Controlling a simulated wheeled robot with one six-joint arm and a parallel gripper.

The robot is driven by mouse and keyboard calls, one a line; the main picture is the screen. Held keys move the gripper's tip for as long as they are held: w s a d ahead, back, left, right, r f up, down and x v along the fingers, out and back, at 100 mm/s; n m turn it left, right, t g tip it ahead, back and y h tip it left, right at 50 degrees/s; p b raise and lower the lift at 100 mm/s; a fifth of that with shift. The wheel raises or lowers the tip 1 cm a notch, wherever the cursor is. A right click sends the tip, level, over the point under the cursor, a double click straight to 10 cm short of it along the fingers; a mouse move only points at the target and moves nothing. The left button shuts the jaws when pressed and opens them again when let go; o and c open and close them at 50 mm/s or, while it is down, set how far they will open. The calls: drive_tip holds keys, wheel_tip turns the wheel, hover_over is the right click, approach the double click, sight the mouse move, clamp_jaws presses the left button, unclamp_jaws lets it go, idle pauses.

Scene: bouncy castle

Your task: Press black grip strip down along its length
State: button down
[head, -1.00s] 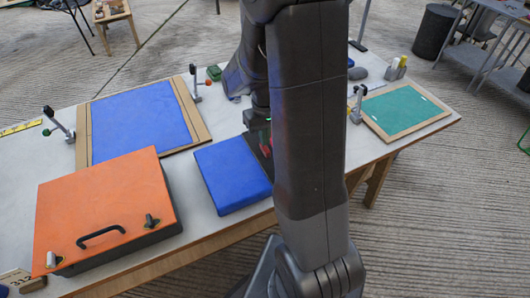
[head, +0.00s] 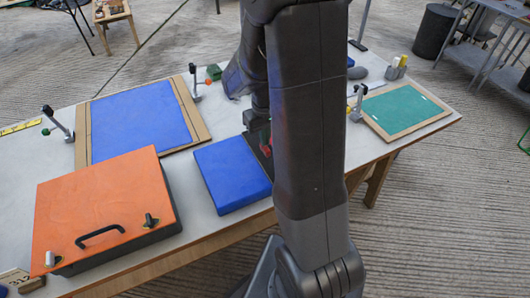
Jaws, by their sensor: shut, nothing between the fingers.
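A narrow dark strip, which looks like the black grip strip (head: 254,149), shows along the right side of a flat blue pad (head: 232,174) on the table. My arm hides most of it, so I cannot tell its full length or whether any part is raised. My gripper (head: 264,146) is shut and empty, pointing down at the dark strip. It is partly hidden behind my arm link, with a bit of red showing near the fingers. I cannot tell whether it touches the strip.
An orange case (head: 105,209) with a black handle sits front left. A blue panel in a wooden frame (head: 201,128) lies behind, with toggle clamps (head: 60,122) beside it. A green framed board (head: 403,108) lies right.

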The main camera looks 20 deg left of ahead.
drive_tip(key=shift+f+b, duration=0.4)
drive_tip(key=shift+f, duration=0.2)
drive_tip(key=shift+r, duration=0.15)
drive_tip(key=shift+r+p, duration=2.45)
drive_tip(key=shift+r, duration=0.5)
